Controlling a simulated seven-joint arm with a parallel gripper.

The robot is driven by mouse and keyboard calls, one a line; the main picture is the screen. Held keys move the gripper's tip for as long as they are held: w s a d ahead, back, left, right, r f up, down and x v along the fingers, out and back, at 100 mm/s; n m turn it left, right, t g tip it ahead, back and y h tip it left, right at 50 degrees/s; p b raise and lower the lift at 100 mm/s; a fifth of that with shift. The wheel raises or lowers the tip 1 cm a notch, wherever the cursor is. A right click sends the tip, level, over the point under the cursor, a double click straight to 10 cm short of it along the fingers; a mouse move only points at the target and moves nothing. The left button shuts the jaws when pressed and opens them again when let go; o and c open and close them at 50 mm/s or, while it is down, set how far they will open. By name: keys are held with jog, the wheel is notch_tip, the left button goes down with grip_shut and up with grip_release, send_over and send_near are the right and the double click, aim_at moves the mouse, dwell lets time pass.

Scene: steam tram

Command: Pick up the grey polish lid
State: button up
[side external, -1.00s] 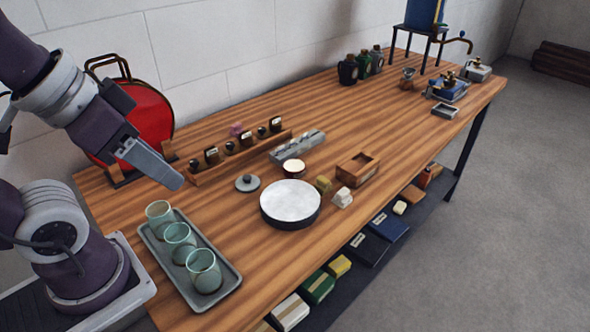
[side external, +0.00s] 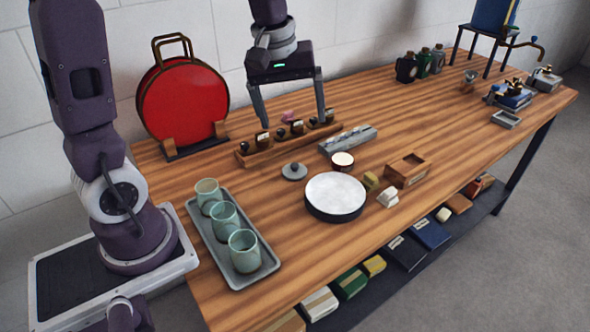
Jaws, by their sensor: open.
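The grey polish lid (side external: 294,171) is a small round disc with a knob on top. It lies flat on the wooden table in the side external view, left of a small open tin (side external: 342,161) with pale contents. My gripper (side external: 293,118) is open and empty, its two fingers pointing down. In the picture it is above the lid, over the rack of small bottles; its exact height and distance from the lid are hard to tell. Nothing hides the lid.
A wooden rack (side external: 246,159) of small dark bottles stands behind the lid. A large round white-topped tin (side external: 335,193) is in front of it. A grey tray (side external: 262,273) with three green cups is at front left. A red round case (side external: 183,103) stands at the back left.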

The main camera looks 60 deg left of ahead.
jog(key=w+a+f+n+g, duration=0.1)
jog(key=w+a+f+n, duration=0.25)
jog(key=f, duration=0.25)
jog(key=n+g, duration=0.1)
jog(key=n, duration=0.3)
send_over(294, 164)
notch_tip(294, 164, down, 8)
jog(key=shift+d+f, duration=0.1)
jog(key=shift+f, duration=0.15)
jog(key=f, duration=0.7)
jog(key=shift+a+f, duration=0.2)
jog(key=shift+f, duration=0.05)
jog(key=c, duration=1.4)
jog(key=shift+r, duration=0.1)
